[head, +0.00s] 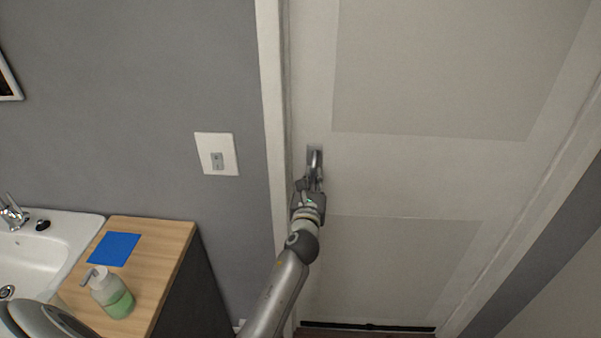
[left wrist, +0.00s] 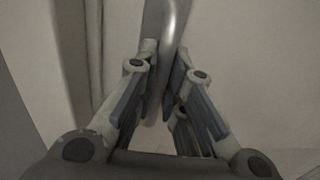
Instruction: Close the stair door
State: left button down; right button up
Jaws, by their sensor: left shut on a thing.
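The stair door (head: 400,175) is a pale panelled door that fills the middle and right of the head view. It stands in its white frame (head: 272,90), and I cannot tell whether it is fully latched. A metal handle (head: 315,160) sits near its left edge. My left gripper (head: 312,184) is at the handle, its fingers shut around it. In the left wrist view the handle (left wrist: 171,45) passes down between the two fingers of the gripper (left wrist: 164,88). My right gripper does not show.
A wooden counter (head: 165,245) with a soap bottle (head: 113,296) and a blue square (head: 113,248) stands at lower left, next to a white sink (head: 50,240). A light switch (head: 216,154) is on the grey wall. A dark gap (head: 370,326) shows along the door's bottom edge.

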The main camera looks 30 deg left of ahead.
pick_arm(q)
jog(key=shift+s+d+f, duration=0.1)
jog(key=shift+d+f, duration=0.05)
jog(key=shift+f, duration=0.2)
jog(key=c, duration=1.8)
grip_release()
jog(key=shift+c, duration=0.2)
jog(key=shift+o, duration=1.4)
jog(key=shift+s+d, duration=0.15)
jog(key=shift+s, duration=0.1)
jog(key=shift+o, duration=0.3)
jog(key=shift+s+r, duration=0.15)
jog(key=shift+r, duration=0.15)
jog(key=v, duration=1.2)
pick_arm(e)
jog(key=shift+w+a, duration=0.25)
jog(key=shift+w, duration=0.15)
